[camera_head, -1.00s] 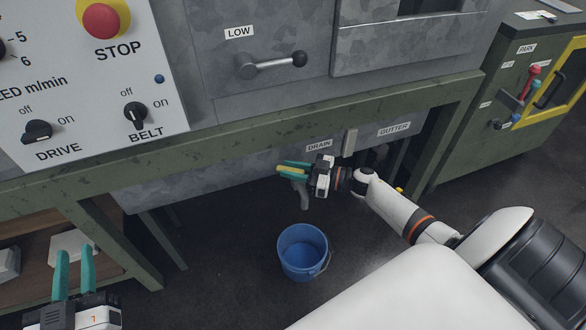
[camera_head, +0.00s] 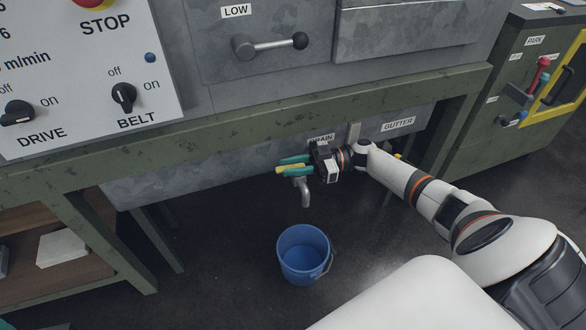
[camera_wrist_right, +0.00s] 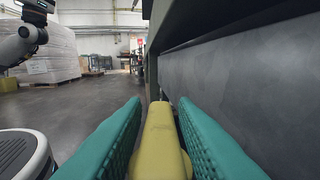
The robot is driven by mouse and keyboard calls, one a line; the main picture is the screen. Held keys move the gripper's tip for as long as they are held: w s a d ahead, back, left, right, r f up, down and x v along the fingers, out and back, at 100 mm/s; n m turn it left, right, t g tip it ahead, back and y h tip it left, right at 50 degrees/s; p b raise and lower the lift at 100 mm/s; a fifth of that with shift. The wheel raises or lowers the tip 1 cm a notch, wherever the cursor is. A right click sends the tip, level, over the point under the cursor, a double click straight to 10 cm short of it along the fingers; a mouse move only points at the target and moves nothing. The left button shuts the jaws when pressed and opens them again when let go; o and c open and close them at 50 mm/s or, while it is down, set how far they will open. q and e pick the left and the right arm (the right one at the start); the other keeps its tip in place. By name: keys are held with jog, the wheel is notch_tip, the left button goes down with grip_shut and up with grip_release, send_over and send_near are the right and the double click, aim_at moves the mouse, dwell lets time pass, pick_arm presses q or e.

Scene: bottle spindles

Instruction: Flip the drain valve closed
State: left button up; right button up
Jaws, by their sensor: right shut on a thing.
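The drain valve has a yellow lever (camera_head: 288,169) and a grey, downward-curving spout (camera_head: 304,192) under the machine. In the right wrist view the lever (camera_wrist_right: 160,145) lies lengthwise between the teal fingers. My right gripper (camera_head: 293,166) is shut on this lever, with fingers pointing left in the head view. The gripper body partly covers the DRAIN label (camera_head: 321,138) and hides the valve body. The lever looks roughly level, along the machine's lower panel. My left gripper does not show clearly in the head view.
A blue bucket (camera_head: 304,254) stands on the floor below the spout. The green frame beam (camera_head: 250,120) runs above my right gripper. The GUTTER label (camera_head: 398,124) and a grey upright tab (camera_head: 354,132) are to the right. Open floor lies around the bucket.

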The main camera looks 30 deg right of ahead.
jog(key=shift+g, duration=0.3)
jog(key=o, duration=0.8)
jog(key=v, duration=0.7)
jog(key=shift+d, duration=0.2)
